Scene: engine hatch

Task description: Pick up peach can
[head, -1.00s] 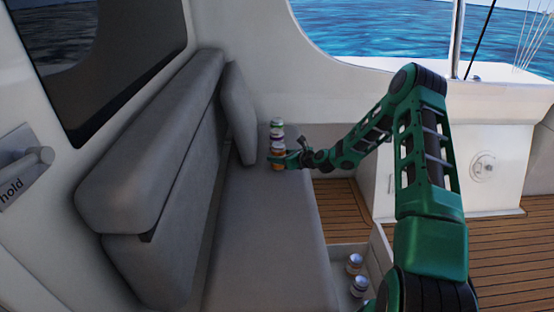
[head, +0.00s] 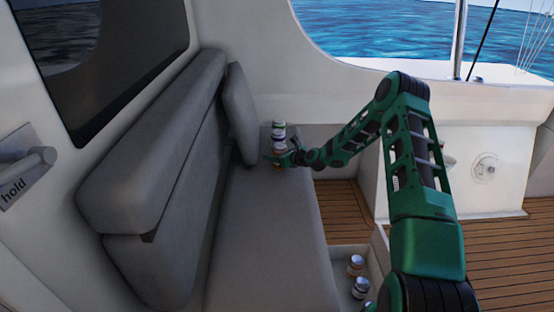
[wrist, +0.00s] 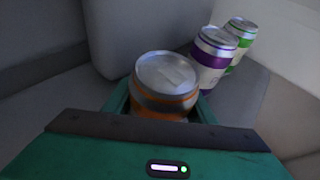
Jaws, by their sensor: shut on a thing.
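The peach can, with an orange band and a silver lid, shows in the wrist view (wrist: 165,85) between my gripper's jaws. My gripper (wrist: 160,108) is shut on it, and the green gripper body hides its lower part. In the head view my gripper (head: 279,158) is at the far end of the grey bench seat. A bit of the orange can (head: 276,167) shows there, mostly covered by the gripper. I cannot tell whether the can touches the seat.
A purple-banded can (wrist: 214,58) and a green-banded can (wrist: 240,40) stand just beyond the held can. The grey bench (head: 262,240) has a backrest and a cushion (head: 240,112) at left. Two more cans (head: 356,265) stand in a low bin at lower right.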

